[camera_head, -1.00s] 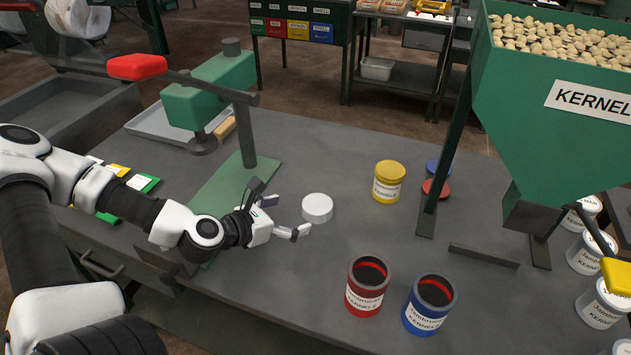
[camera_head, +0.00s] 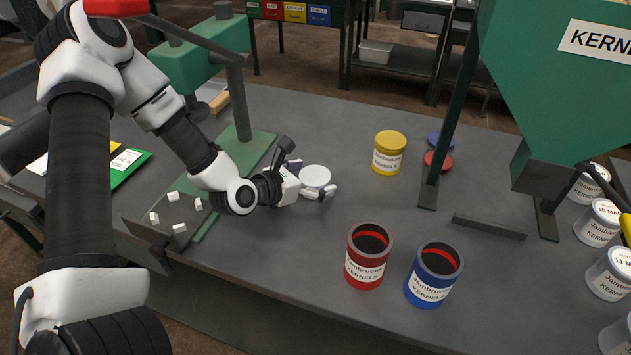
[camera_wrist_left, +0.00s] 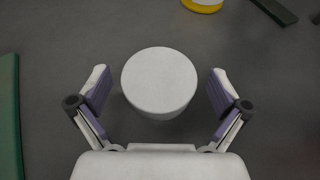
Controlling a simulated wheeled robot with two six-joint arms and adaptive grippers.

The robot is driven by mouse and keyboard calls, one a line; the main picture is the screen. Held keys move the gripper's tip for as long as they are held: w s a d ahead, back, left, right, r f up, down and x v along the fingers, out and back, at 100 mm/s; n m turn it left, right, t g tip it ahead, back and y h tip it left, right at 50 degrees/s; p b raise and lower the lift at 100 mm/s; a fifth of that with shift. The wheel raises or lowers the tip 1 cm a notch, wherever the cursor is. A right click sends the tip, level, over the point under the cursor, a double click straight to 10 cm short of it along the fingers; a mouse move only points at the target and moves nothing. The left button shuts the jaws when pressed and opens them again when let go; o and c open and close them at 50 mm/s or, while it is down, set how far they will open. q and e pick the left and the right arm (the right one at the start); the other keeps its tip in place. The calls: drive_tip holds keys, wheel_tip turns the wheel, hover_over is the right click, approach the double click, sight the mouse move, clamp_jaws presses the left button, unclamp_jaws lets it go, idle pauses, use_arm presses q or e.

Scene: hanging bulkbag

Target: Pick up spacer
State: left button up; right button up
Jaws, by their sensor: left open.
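The spacer appears to be the short white round cylinder (camera_head: 316,176) standing on the grey table, right of the green press base. My left gripper (camera_head: 311,181) is open with its fingers at the cylinder. In the left wrist view the white cylinder (camera_wrist_left: 159,80) sits between the two spread fingers of the left gripper (camera_wrist_left: 160,90), with a gap on each side. My right gripper is not in view.
A yellow can (camera_head: 389,152) stands behind and right of the cylinder. An open red can (camera_head: 366,270) and an open blue can (camera_head: 432,287) stand in front. The green hopper (camera_head: 545,90) is at right. Several small white cubes (camera_head: 180,228) lie at left.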

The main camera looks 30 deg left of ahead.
use_arm(q)
drive_tip(key=shift+s, duration=0.1)
drive_tip(key=c, duration=0.3)
drive_tip(key=shift+r, duration=0.1)
drive_tip(key=c, duration=1.1)
drive_tip(key=shift+c, duration=0.2)
